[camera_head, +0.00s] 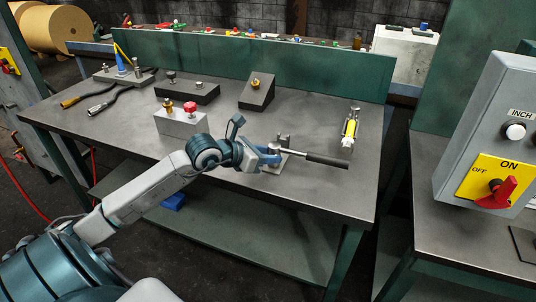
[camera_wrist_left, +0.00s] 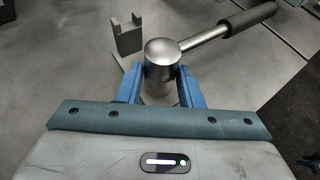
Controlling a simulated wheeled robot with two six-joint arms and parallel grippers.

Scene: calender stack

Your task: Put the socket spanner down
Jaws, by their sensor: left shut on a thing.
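The socket spanner (camera_head: 326,160) has a silver shaft and a dark grip, and lies roughly level over the right part of the bench. In the left wrist view its round metal head (camera_wrist_left: 160,55) is between the blue fingers, with the handle (camera_wrist_left: 248,18) pointing to the upper right. My left gripper (camera_head: 272,154) is shut on the head. A grey forked rest (camera_head: 284,141) stands just behind the shaft; it also shows in the left wrist view (camera_wrist_left: 127,36), apart from the head. A light base plate (camera_head: 273,168) is under the head. My right gripper is out of view.
On the grey bench (camera_head: 340,190), a block with a red knob (camera_head: 182,120), a dark wedge block (camera_head: 257,92) and a yellow-labelled cylinder (camera_head: 350,128) stand nearby. A switch box (camera_head: 490,135) stands at right. The bench's front-right area is clear.

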